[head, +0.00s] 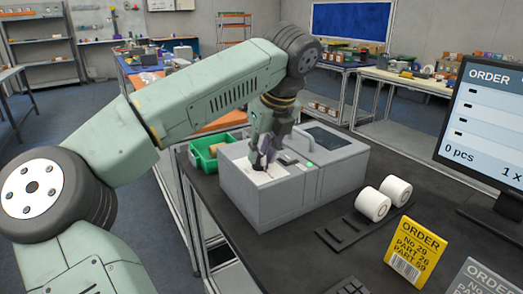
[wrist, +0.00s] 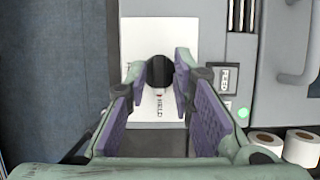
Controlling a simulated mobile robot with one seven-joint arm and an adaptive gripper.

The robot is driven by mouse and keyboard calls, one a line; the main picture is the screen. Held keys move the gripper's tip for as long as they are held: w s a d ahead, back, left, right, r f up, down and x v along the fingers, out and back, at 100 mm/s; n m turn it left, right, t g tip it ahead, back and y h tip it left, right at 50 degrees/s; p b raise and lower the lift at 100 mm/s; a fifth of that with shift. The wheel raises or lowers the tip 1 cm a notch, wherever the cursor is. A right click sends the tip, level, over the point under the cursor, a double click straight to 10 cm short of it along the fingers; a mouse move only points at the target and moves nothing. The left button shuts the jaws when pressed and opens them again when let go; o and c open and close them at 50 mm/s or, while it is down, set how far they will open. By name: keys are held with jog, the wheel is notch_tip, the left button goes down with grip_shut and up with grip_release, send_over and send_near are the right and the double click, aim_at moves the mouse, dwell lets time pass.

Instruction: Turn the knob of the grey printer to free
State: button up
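The grey printer (head: 290,190) stands on the dark table in the head view. Its black round knob (wrist: 160,72) sits on a white panel (wrist: 150,30) in the wrist view. A HELD label (wrist: 159,105) is printed below the knob, and a second small label (wrist: 225,78), probably FREE, lies to its right. My gripper (wrist: 160,70) points down over the panel, with one purple-padded finger on each side of the knob. The fingers are apart, but whether they touch the knob cannot be told. In the head view my gripper (head: 262,162) hides the knob.
A green light (wrist: 243,112) and a grey handle (wrist: 292,70) are right of the panel. Two white label rolls (head: 384,198) and a yellow order card (head: 415,245) stand in front of the printer. A green bin (head: 205,160) is behind left, and a monitor (head: 488,130) stands right.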

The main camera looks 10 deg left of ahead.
grip_shut()
jog(key=shift+a+m+b, duration=0.1)
jog(key=shift+m+b, duration=0.2)
jog(key=shift+m, duration=0.1)
jog(key=m+h+b, duration=0.1)
jog(key=m, duration=0.1)
jog(key=shift+s+a+f+m+t, duration=0.1)
jog(key=shift+m+t, duration=0.3)
jog(key=m+h, duration=0.1)
jog(key=m, duration=0.3)
jog(key=shift+a+m+t+h, duration=0.1)
jog(key=shift+m+t+h, duration=0.2)
jog(key=shift+h, duration=0.1)
jog(key=m+h, duration=0.1)
jog(key=m, duration=0.1)
jog(key=m+h+p, duration=0.1)
jog(key=m, duration=0.2)
jog(key=shift+a+r, duration=0.1)
jog(key=shift+r, duration=0.1)
jog(key=shift+f+m+g+h+p, duration=0.1)
jog(key=shift+m+g+h+p, duration=0.3)
jog(key=shift+m+p, duration=0.55)
jog(key=shift+m+g+h+p, duration=0.3)
jog(key=shift+m+h+p, duration=0.1)
jog(key=shift+m, duration=0.95)
